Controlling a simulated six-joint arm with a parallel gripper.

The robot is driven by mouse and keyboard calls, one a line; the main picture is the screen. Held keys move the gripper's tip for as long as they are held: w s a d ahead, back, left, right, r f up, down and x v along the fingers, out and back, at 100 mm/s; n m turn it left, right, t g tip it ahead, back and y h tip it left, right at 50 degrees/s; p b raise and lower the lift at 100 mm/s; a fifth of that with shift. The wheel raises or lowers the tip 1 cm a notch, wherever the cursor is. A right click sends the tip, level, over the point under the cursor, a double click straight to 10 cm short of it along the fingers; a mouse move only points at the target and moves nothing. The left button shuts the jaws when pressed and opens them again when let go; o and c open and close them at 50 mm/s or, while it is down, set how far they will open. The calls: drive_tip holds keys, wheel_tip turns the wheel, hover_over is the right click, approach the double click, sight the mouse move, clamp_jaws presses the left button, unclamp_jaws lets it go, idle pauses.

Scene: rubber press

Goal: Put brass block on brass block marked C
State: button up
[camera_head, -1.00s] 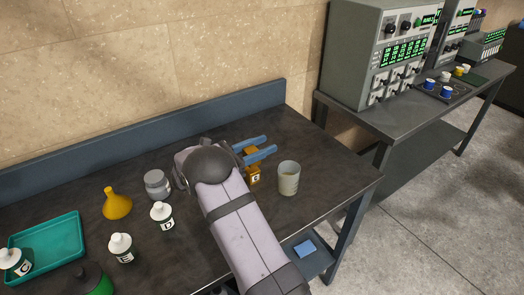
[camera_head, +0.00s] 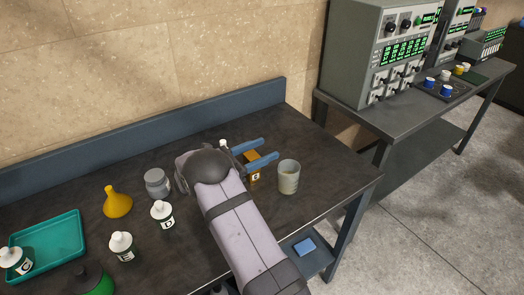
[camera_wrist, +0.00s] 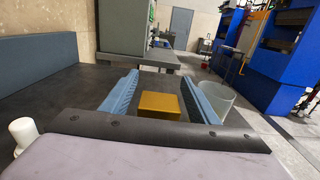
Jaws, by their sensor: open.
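My gripper (camera_head: 270,149) has two blue fingers, spread open. It also shows in the wrist view (camera_wrist: 160,85), level with a brass block (camera_wrist: 160,105) that sits between the fingers with a gap on each side. In the head view, brass (camera_head: 251,157) shows between the fingers. Just below the nearer finger is a brass face marked C (camera_head: 255,177), the brass block marked C. The nearer finger covers part of the brass, so I cannot tell clearly where one block ends and the other begins.
A pale beaker (camera_head: 289,177) stands close to the right of the brass. A white-capped bottle (camera_head: 223,143) is just behind my gripper. The table's back right is clear.

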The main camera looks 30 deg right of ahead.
sight(254, 154)
drive_tip(key=shift+a, duration=0.25)
drive_tip(key=shift+a+b, duration=0.85)
drive_tip(key=shift+a, duration=0.25)
wheel_tip(254, 154, up, 7)
drive_tip(key=shift+a+r+b, duration=0.15)
drive_tip(key=shift+b, duration=0.4)
